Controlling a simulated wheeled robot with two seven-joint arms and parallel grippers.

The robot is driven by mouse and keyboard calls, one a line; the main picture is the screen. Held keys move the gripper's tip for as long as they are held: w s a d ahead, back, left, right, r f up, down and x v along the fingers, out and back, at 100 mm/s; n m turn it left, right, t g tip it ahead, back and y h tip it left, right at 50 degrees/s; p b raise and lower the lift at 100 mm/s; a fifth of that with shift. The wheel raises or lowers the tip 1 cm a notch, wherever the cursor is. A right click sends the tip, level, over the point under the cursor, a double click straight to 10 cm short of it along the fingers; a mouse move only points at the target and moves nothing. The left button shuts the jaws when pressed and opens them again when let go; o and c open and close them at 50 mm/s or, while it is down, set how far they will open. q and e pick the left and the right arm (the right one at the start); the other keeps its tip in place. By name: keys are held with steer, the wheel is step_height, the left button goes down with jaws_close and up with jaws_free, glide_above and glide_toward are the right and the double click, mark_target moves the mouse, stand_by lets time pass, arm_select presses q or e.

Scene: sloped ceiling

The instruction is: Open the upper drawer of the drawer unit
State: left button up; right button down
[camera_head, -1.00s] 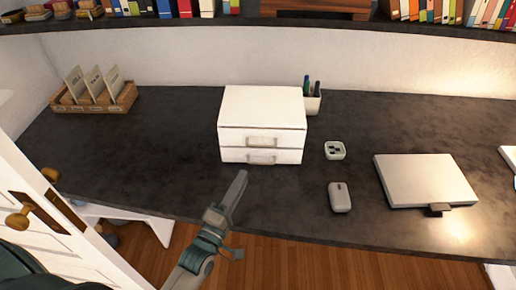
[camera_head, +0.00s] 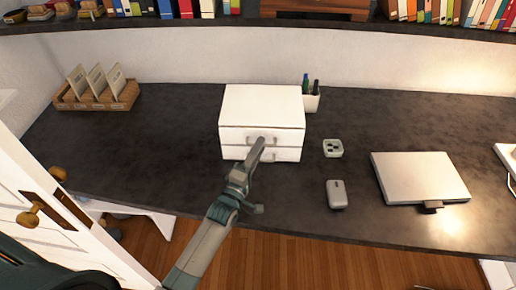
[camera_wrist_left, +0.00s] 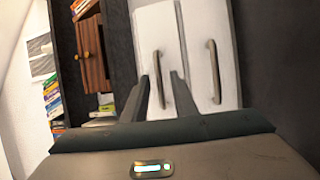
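The white drawer unit (camera_head: 262,104) stands on the dark desk, with two drawers that both look shut. The upper drawer's handle (camera_wrist_left: 160,82) shows in the left wrist view between my two fingers, which are apart. The lower drawer's handle (camera_wrist_left: 214,72) is to its right there. My left gripper (camera_head: 260,142) is in front of the unit, its tips at the upper handle and partly hiding it. It also shows in the left wrist view (camera_wrist_left: 160,78), open. I cannot tell whether the fingers touch the handle. My right gripper is not in view.
A bookshelf (camera_head: 230,26) runs above. A white door (camera_head: 50,230) is at left.

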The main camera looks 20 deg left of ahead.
arm_select(q)
jaws_close()
stand_by(1.4)
